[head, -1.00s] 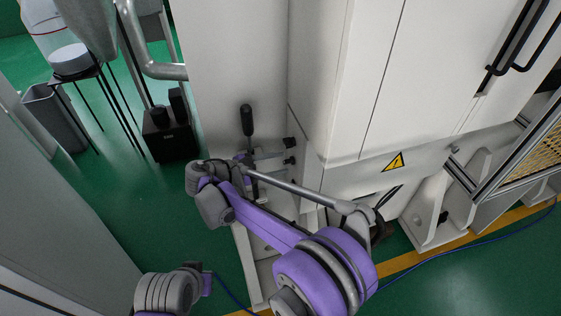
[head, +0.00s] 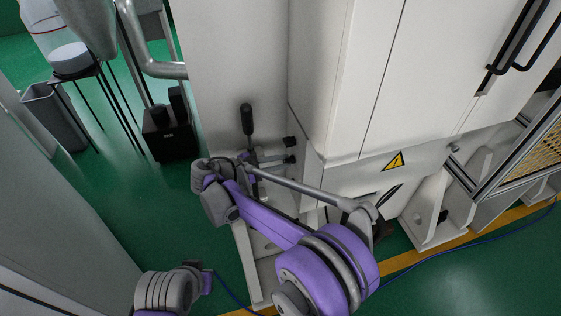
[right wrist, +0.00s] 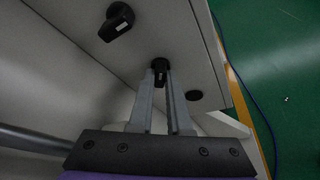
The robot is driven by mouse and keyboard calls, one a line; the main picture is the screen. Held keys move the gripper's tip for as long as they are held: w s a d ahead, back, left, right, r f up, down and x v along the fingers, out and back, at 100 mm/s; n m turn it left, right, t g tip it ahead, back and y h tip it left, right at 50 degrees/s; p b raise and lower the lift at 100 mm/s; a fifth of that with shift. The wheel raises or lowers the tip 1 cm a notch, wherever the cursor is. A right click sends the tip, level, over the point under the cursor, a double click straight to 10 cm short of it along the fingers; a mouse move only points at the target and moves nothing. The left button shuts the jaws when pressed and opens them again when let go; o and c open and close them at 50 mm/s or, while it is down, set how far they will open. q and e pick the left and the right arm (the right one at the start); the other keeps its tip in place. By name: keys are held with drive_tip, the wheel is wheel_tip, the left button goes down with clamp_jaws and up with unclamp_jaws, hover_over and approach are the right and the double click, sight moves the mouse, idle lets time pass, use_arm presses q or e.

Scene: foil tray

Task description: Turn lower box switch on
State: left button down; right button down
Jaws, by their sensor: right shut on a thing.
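The lower box switch is a small black knob (right wrist: 159,66) on the side of the pale box. My right gripper (right wrist: 161,76) is shut on this knob, one grey finger on each side. The knob is partly covered by the fingertips. In the head view the lower switch (head: 290,160) shows small at the fingertips of my right gripper (head: 285,160). The upper switch, a larger black knob (right wrist: 116,22), is untouched and apart from the fingers; it also shows in the head view (head: 290,142).
A black-handled lever (head: 247,120) stands upright just left of my right gripper. The white cabinet (head: 400,80) with a yellow warning sign (head: 396,161) is to the right. A black round spot (right wrist: 194,95) sits beside the fingers.

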drive_tip(key=m+b, duration=0.1)
drive_tip(key=m+t, duration=0.1)
drive_tip(key=m+t+b, duration=0.1)
drive_tip(key=shift+s+f+m+b, duration=0.15)
drive_tip(key=shift+f+m+b, duration=0.15)
drive_tip(key=shift+m, duration=0.1)
drive_tip(key=m+t+h+b, duration=0.1)
drive_tip(key=m+t+b, duration=0.1)
drive_tip(key=m, duration=0.2)
drive_tip(key=shift+m, duration=0.4)
drive_tip(key=shift+h, duration=0.3)
drive_tip(key=c, duration=0.9)
unclamp_jaws()
drive_tip(key=shift+o, duration=0.2)
